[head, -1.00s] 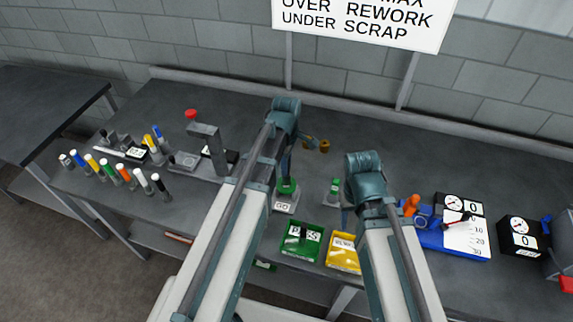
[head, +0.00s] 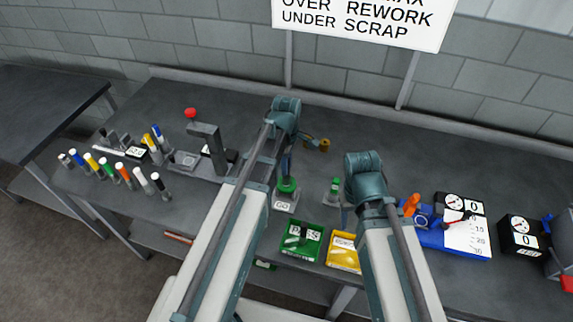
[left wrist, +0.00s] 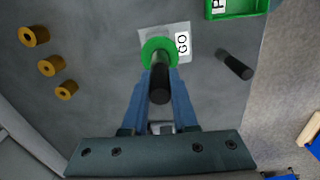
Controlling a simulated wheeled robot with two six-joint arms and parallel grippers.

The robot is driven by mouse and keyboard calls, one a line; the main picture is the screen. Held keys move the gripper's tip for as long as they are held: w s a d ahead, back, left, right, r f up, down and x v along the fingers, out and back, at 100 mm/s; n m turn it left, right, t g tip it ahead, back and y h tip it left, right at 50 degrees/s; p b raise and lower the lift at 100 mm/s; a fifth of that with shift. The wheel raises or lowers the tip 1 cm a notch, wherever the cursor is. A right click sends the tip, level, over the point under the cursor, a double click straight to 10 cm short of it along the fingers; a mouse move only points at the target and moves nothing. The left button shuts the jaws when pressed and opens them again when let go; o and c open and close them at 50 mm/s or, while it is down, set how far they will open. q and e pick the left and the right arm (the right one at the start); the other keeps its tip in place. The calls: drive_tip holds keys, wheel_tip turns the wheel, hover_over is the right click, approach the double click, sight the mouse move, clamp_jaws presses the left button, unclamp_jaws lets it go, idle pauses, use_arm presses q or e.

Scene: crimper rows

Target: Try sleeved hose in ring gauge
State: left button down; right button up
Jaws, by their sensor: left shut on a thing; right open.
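My left gripper (head: 287,166) is shut on a black hose (left wrist: 159,88) with a silvery sleeve at its far end; the fingers (left wrist: 158,112) grip it in the left wrist view. The green ring gauge (head: 287,186) with a GO label stands under this gripper. In the left wrist view the sleeve overlaps the middle of the green ring (left wrist: 147,50); I cannot tell how deep it sits. A second green gauge (head: 335,186) stands to the right. My right gripper (head: 347,214) is open, mostly hidden by its arm.
A green tray (head: 301,259) and a yellow tray (head: 343,267) lie at the front edge. Several brass rings (left wrist: 47,67) lie behind the gauge. Another black piece (left wrist: 235,65) is beside it. A press (head: 208,150) and colored-capped pieces are left; dial gauges (head: 519,236) are right.

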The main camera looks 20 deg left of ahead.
use_arm(q)
drive_tip(key=shift+f+b, duration=0.4)
drive_tip(key=shift+f, duration=0.05)
idle(0.5)
drive_tip(key=shift+r, duration=0.25)
idle(0.6)
drive_tip(key=shift+r+p, duration=2.55)
drive_tip(key=shift+p, duration=0.25)
